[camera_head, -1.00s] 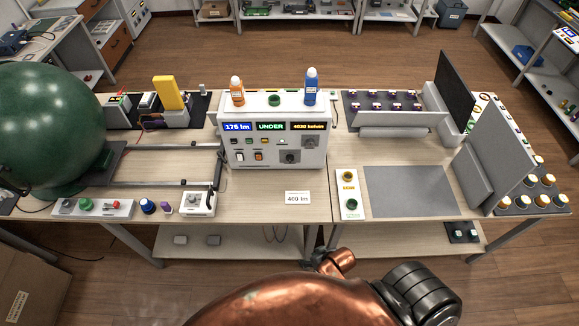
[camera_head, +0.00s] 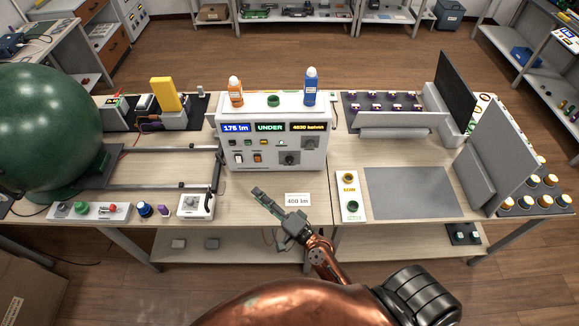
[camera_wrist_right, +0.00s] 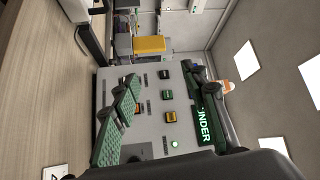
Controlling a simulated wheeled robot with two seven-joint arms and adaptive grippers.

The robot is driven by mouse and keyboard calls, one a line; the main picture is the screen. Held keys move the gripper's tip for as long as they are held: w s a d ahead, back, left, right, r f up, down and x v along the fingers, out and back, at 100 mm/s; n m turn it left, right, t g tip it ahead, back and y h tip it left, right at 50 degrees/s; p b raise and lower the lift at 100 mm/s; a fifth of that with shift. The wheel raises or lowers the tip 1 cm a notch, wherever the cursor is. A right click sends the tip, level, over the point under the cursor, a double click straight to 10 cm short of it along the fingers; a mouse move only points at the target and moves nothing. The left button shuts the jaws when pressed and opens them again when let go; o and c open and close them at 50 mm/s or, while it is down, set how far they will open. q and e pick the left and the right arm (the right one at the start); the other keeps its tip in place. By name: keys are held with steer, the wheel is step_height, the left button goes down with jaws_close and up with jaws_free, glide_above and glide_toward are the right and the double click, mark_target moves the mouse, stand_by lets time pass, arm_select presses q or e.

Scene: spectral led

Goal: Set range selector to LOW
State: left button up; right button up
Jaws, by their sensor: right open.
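The white meter box (camera_head: 230,156) stands on the bench with a lit display reading 175 lm, UNDER and 4030 kelvin. Its front carries two dark rotary knobs, an upper one (camera_head: 308,143) and a lower one (camera_head: 290,158), plus small rocker switches. I cannot read which control is the range selector. My right gripper (camera_head: 262,196) is open and empty, in front of the box and below its panel, apart from it. In the right wrist view its green-padded fingers (camera_wrist_right: 118,118) stand before the sideways-looking panel (camera_wrist_right: 187,88) and hide part of it. My left gripper is out of view.
A 400 lm card (camera_head: 297,199) lies right of my gripper. A small grey-white box (camera_head: 196,205) and rails (camera_head: 165,186) are to the left, beside the large green sphere (camera_head: 45,125). Orange (camera_head: 236,93) and blue (camera_head: 311,88) bottles stand on the meter box.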

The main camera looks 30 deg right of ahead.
steer(key=w+d+r+m+t+h, duration=0.25)
steer(key=d+m+h, duration=0.4)
steer(key=m, duration=0.45)
steer(key=m+g+h, duration=0.6)
steer(key=m+h, duration=0.2)
steer(key=m, duration=0.4)
glide_toward(290, 161)
steer(key=shift+w+d+f, duration=0.25)
steer(key=shift+w+f, duration=0.45)
steer(key=shift+f, duration=0.25)
steer(key=x, duration=0.7)
steer(key=shift+w+d, duration=0.2)
steer(key=shift+h, duration=0.35)
steer(key=shift+c, duration=0.2)
jaws_close()
